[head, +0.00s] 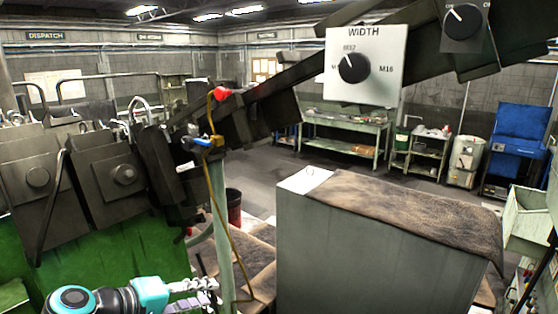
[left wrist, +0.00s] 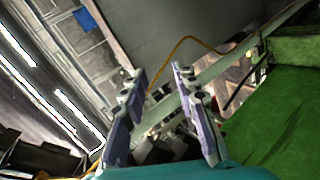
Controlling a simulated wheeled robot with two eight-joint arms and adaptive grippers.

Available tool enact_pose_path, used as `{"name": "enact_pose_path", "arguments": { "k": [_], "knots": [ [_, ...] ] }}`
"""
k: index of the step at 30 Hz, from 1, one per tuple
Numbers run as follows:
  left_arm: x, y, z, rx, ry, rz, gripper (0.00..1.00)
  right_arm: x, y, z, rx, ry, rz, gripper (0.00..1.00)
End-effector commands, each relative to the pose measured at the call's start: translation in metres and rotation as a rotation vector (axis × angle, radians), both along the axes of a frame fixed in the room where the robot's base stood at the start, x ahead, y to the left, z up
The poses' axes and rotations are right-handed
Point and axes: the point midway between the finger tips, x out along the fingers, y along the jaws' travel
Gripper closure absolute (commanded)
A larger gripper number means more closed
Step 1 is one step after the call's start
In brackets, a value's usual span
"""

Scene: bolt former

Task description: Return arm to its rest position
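My left arm, teal and black, comes in at the bottom left of the head view, low in front of the green machine body (head: 115,262). Its left gripper (head: 207,293) points right, near the pale green post (head: 219,220). In the left wrist view the two fingers of this gripper (left wrist: 157,73) stand apart with nothing held between them. The green machine surface (left wrist: 280,125) lies to the right of the fingers there. My right arm and gripper are not in view.
A WIDTH dial panel (head: 364,66) hangs on a dark beam at upper right, with an on/off knob (head: 463,22) beside it. A yellow cable (head: 226,225) runs down near the post. A large grey cabinet (head: 375,255) with a brown cloth (head: 410,203) stands right of the gripper.

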Motion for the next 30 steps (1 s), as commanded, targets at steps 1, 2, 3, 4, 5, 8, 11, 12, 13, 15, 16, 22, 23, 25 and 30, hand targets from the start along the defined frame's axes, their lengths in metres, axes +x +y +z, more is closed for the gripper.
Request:
{"name": "enact_pose_path", "arguments": {
  "k": [1, 2, 3, 4, 5, 8, 11, 12, 13, 15, 16, 22, 23, 25, 30],
  "knots": [
    [-0.011, -0.01, -0.055, 0.073, 0.02, -0.024, 0.71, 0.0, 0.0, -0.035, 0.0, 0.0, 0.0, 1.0],
    [-0.018, -0.013, -0.078, 0.121, 0.032, -0.037, 0.71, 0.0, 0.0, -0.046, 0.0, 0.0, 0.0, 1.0],
    [-0.027, -0.016, -0.107, 0.185, 0.045, -0.052, 0.71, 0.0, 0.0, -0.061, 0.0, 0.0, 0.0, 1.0],
    [-0.033, -0.018, -0.129, 0.234, 0.053, -0.065, 0.71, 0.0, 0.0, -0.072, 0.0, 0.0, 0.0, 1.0],
    [-0.04, -0.019, -0.151, 0.284, 0.06, -0.078, 0.71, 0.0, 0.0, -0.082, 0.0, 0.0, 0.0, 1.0],
    [-0.06, -0.019, -0.219, 0.451, 0.071, -0.12, 0.71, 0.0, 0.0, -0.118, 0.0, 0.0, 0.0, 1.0],
    [-0.078, -0.015, -0.282, 0.619, 0.066, -0.167, 0.71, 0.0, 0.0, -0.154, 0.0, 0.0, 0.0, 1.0],
    [-0.085, -0.012, -0.305, 0.683, 0.06, -0.184, 0.71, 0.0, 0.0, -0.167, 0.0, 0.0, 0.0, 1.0],
    [-0.089, -0.01, -0.32, 0.729, 0.054, -0.197, 0.71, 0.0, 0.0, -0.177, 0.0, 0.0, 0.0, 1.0],
    [-0.097, -0.004, -0.35, 0.828, 0.038, -0.225, 0.71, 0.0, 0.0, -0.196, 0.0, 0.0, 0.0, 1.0],
    [-0.099, -0.002, -0.361, 0.866, 0.031, -0.234, 0.71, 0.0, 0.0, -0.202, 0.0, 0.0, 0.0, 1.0],
    [-0.109, 0.008, -0.398, 1.023, -0.006, -0.276, 0.71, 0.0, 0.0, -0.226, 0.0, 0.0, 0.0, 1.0],
    [-0.109, 0.009, -0.4, 1.032, -0.009, -0.278, 0.71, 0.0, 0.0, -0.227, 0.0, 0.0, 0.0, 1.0],
    [-0.109, 0.01, -0.4, 1.044, -0.012, -0.281, 0.71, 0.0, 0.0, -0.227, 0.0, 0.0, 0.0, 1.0],
    [-0.109, 0.01, -0.4, 1.044, -0.012, -0.281, 0.71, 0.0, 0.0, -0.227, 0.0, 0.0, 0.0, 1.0]
  ]
}}
